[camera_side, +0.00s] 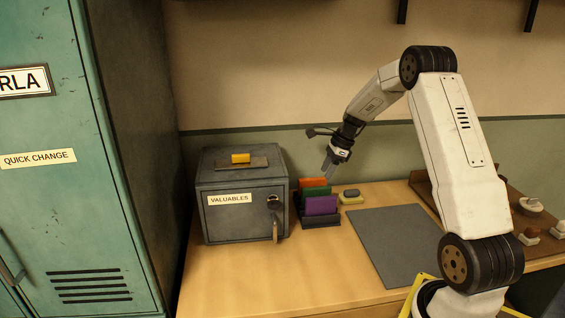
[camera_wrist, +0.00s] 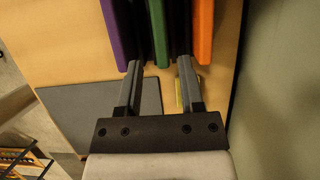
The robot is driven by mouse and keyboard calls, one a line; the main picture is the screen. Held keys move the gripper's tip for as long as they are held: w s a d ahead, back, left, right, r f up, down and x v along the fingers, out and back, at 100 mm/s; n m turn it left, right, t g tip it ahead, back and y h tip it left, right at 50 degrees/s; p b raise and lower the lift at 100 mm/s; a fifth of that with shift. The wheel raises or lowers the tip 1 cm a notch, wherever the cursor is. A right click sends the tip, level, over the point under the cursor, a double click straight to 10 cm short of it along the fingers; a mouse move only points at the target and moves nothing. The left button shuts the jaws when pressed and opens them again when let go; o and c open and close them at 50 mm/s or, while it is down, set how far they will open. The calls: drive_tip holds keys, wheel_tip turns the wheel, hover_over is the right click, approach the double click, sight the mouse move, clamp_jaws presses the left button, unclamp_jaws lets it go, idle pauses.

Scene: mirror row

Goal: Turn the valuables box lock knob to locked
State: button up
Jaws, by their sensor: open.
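The grey valuables box (camera_side: 222,222) stands on the wooden counter at left of centre in the side view, its front labelled VALUABLES. Its dark lock knob (camera_side: 273,202) is at the right of the front face, with a brass-coloured tag or key (camera_side: 276,229) hanging below it. Which way the knob is turned is too small to tell. My gripper (camera_side: 329,170) is open and empty, pointing down above the card rack, to the right of the box and apart from the knob. In the wrist view my gripper's fingers (camera_wrist: 160,66) are spread near the cards; the box and knob are not seen there.
A dark rack (camera_side: 322,222) holds an orange card (camera_side: 313,183), a green card (camera_side: 317,191) and a purple card (camera_side: 321,206) right beside the box. A small yellow-and-grey block (camera_side: 351,198) lies behind a grey mat (camera_side: 392,240). A teal locker (camera_side: 60,200) stands left.

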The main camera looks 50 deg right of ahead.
wheel_tip(320, 180, up, 18)
drive_tip(key=s+a+f+n+g+h, duration=0.1)
drive_tip(key=a+f+n+g+h, duration=0.2)
drive_tip(key=a+n+g, duration=0.3)
drive_tip(key=a+f+n+g+h, duration=0.35)
drive_tip(key=a+n, duration=0.25)
drive_tip(key=a, duration=0.2)
drive_tip(key=w+a+r+n+t+h, duration=0.2)
drive_tip(key=a+r+n+t+h, duration=0.1)
drive_tip(key=a+n+h, duration=0.5)
drive_tip(key=w+a+r+n+t+h, duration=0.1)
drive_tip(key=a+r+n+t+h, duration=0.25)
drive_tip(key=a+n+h, duration=0.45)
drive_tip(key=m+y, duration=0.1)
approach(269, 209)
drive_tip(key=d+r, duration=0.1)
drive_tip(key=d, duration=0.3)
drive_tip(key=shift+d+f, duration=0.1)
drive_tip(key=shift+f, duration=0.25)
drive_tip(key=shift+d, duration=0.15)
